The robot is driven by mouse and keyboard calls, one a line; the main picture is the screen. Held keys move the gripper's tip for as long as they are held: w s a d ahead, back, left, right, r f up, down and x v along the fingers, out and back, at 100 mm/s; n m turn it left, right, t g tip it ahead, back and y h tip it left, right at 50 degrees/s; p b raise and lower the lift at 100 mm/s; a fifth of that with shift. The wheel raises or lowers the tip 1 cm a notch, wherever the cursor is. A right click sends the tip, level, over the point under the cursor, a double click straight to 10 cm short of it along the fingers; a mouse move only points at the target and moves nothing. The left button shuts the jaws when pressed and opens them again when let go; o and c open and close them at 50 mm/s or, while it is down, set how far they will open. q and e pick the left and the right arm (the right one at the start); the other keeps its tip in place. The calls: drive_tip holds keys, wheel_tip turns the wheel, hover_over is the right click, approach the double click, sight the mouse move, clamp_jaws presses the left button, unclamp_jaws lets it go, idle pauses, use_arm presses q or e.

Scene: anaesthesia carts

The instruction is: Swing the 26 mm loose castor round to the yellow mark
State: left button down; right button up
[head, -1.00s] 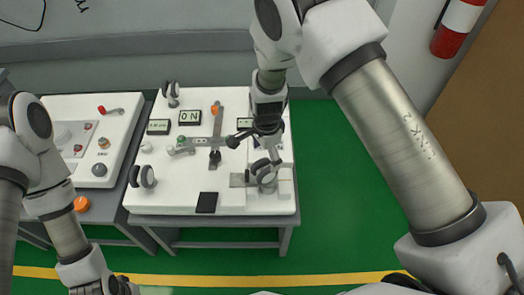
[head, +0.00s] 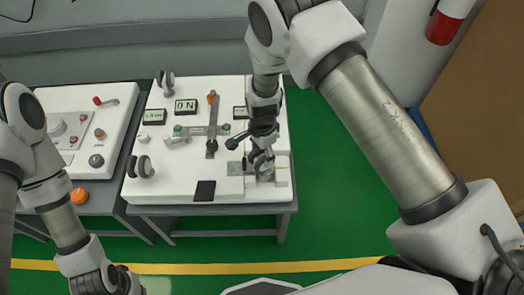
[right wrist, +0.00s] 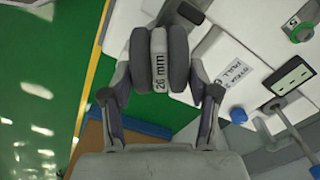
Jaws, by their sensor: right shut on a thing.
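The loose castor (head: 264,166) is a grey twin wheel at the front right of the white cart top. In the right wrist view the castor (right wrist: 158,62) shows two dark wheels with a pale middle labelled "26 mm". My right gripper (head: 261,153) reaches down from above and is shut on it, one finger at each side of the wheels in the right wrist view (right wrist: 158,92). The castor's mount is mostly hidden. I cannot make out the yellow mark on the cart. My left gripper (head: 118,283) is low at the left, its fingers unclear.
A second cart (head: 60,110) stands left. Green floor lies to the right.

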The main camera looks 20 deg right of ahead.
drive_tip(key=n+p, duration=0.1)
drive_tip(key=n, duration=0.1)
drive_tip(key=n+p, duration=0.1)
drive_tip(key=shift+s+d+r+n+p, duration=0.1)
drive_tip(key=shift+s+n+p, duration=0.1)
drive_tip(key=shift+n+p, duration=0.15)
drive_tip(key=shift+n, duration=0.45)
drive_tip(key=shift+s+d+n+p, duration=0.1)
drive_tip(key=shift+s+n+p, duration=0.05)
drive_tip(key=shift+n+p, duration=0.75)
drive_tip(key=shift+d+n+p, duration=0.1)
drive_tip(key=shift+n+p, duration=0.65)
drive_tip(key=shift+n, duration=0.35)
drive_tip(key=shift+s+n, duration=0.1)
drive_tip(key=shift+n, duration=0.4)
